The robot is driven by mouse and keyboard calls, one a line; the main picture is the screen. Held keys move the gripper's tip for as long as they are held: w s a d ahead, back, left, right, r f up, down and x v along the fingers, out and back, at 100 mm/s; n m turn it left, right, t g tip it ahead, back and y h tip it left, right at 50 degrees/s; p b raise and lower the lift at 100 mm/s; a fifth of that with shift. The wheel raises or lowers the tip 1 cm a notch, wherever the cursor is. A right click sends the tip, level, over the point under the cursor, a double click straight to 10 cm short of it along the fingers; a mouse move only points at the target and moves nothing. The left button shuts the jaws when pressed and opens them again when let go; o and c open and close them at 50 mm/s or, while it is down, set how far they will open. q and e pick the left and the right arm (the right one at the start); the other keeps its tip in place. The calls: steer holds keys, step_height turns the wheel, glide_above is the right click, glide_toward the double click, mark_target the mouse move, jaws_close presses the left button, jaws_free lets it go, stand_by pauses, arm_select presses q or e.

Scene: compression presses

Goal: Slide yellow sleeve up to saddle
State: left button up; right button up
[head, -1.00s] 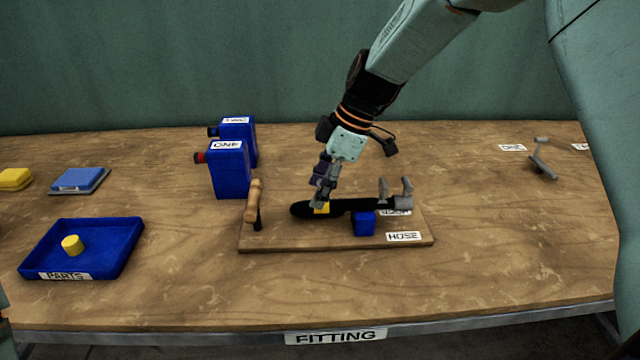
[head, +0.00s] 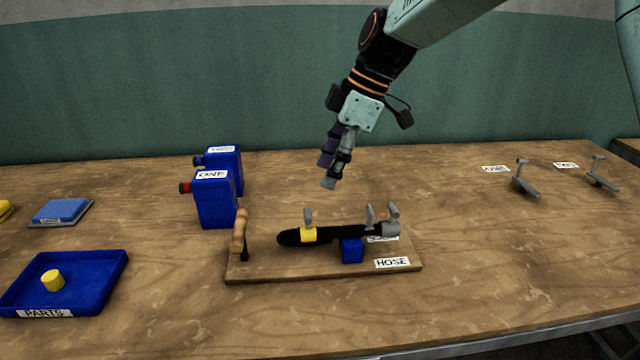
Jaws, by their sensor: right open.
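The yellow sleeve (head: 308,235) sits around the black hose (head: 330,234) near its rounded left end, with a grey upright piece (head: 308,216) showing just above it. A blue block (head: 352,251), which looks like the saddle, stands under the hose to the right of the sleeve. There is a gap along the hose between the two. My right gripper (head: 329,183) is open and empty, in the air above the hose and apart from the sleeve. My left gripper is out of view.
The hose rests over a wooden board (head: 290,268) with a wooden-handled lever (head: 239,234) at its left and grey clamp arms (head: 382,215) at its right. Blue boxes (head: 214,203) stand behind left. A blue tray (head: 98,278) holds a yellow cylinder (head: 52,280). The table's right front is clear.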

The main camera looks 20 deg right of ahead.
steer(key=shift+s+d+r, duration=0.1)
steer(key=shift+d+r, duration=0.05)
steer(key=shift+r, duration=0.35)
